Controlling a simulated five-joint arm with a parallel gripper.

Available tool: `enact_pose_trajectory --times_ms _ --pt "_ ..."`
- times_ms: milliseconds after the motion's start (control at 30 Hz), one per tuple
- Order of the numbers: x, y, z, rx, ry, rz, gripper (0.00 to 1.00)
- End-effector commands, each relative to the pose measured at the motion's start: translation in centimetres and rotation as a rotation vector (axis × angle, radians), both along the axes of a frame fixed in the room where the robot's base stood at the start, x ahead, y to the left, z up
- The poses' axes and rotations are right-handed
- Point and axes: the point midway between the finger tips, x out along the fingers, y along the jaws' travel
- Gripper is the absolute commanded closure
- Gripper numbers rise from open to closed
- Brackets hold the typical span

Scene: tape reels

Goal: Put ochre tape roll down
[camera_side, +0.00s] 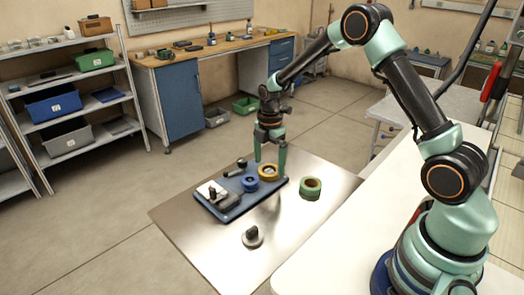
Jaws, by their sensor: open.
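The ochre tape roll (268,175) lies flat toward the right end of a blue tray (231,213) on the metal table. My gripper (270,164) is open and points down right over the ochre roll, with its fingers close to the roll's rim. Whether the fingers touch the roll is too small to tell. A blue tape roll (250,184) lies on the tray just left of the ochre one. A green tape roll (310,188) lies on the bare table to the right of the tray.
A grey device (218,194) stands on the tray's left part, and a dark-handled tool (236,168) lies near its back edge. A small round object with a dark knob (252,237) stands at the front of the metal table (200,248). The table's front is otherwise clear.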

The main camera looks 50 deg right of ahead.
Motion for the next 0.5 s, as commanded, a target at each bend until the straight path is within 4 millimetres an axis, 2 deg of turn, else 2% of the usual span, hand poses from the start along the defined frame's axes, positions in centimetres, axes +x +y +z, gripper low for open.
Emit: enact_pose_trajectory --times_ms 500 --pt "0.1 0.0 10.0 -0.001 -0.006 0.0 0.0"
